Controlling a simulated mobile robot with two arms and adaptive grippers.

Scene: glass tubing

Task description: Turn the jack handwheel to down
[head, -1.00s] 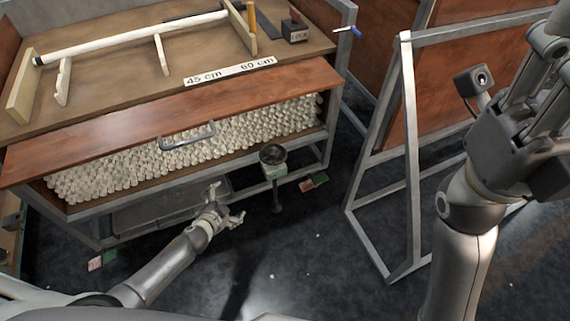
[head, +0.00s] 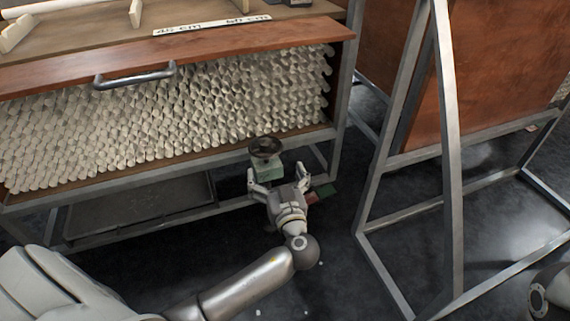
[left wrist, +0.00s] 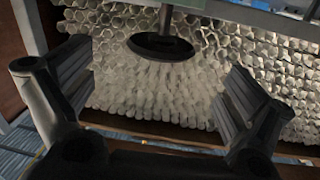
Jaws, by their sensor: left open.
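The jack stands in front of the tube rack in the head view, with a dark round dish-like handwheel (head: 265,147) above a green box-shaped body (head: 267,167). My left gripper (head: 276,178) is open, just below the wheel, its fingers spread to either side of the green body. I cannot tell whether they touch it. In the left wrist view a dark round disc (left wrist: 160,47) on a stem shows between and beyond the open fingers (left wrist: 150,88); nothing is gripped. The lower part of the jack is hidden behind the gripper.
The rack full of glass tubes (head: 190,105) stands behind the jack, with a handled wooden panel (head: 215,48) above. A steel frame (head: 450,150) with wooden boards stands at the right. A red and green item (head: 325,191) lies near the gripper. Dark floor is open in front.

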